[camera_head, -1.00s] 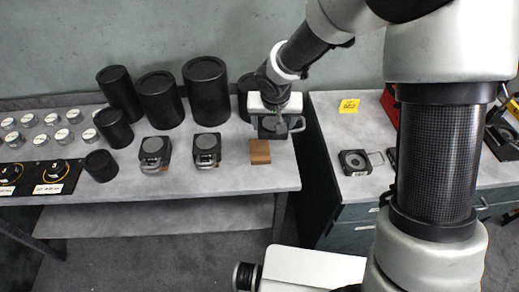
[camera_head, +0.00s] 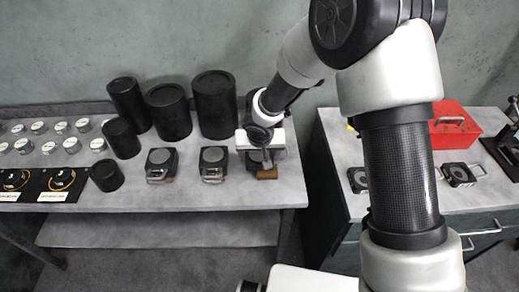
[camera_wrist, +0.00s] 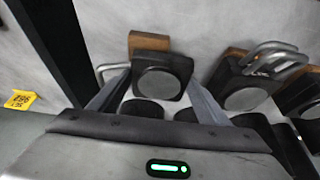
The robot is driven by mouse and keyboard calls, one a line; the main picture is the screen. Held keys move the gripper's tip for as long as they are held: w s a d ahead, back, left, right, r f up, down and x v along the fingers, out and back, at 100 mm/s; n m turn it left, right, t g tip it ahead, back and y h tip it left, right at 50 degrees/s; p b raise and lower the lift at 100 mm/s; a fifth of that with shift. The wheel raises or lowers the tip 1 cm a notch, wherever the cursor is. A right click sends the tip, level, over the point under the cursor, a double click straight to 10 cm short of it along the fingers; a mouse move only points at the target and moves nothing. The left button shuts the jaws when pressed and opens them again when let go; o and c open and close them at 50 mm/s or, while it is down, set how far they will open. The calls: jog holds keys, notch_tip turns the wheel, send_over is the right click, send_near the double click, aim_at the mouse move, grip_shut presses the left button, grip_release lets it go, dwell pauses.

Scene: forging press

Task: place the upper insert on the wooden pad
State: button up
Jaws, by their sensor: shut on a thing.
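My gripper (camera_head: 262,150) is at the right end of the left bench, pointing down. In the wrist view my gripper (camera_wrist: 155,92) has its two fingers on either side of the upper insert (camera_wrist: 170,65), a dark block with a round grey disc and a handle at its left. The insert is mostly hidden by my gripper in the head view. The wooden pad (camera_head: 267,175) shows its front part below the insert; the wooden pad also sticks out behind it in the wrist view (camera_wrist: 149,41). I cannot tell whether the insert touches the pad.
Two similar dark inserts with handles (camera_head: 161,163) (camera_head: 213,161) stand to the left. Black cylinders (camera_head: 213,105) stand behind. A gap separates this bench from the right-hand bench (camera_head: 342,165), which holds a red box (camera_head: 452,125).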

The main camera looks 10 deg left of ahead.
jog(key=shift+x, duration=0.85)
jog(key=shift+s+f+b, duration=0.15)
jog(key=shift+f+b, duration=0.05)
jog(key=shift+b, duration=0.1)
jog(key=o, duration=2.1)
jog(key=shift+s+d+f, duration=0.1)
jog(key=shift+s+d, duration=0.05)
jog(key=shift+r, duration=0.35)
jog(key=p+v, duration=0.1)
jog(key=v, duration=1)
jog(key=shift+s+r, duration=0.25)
jog(key=shift+s, duration=0.05)
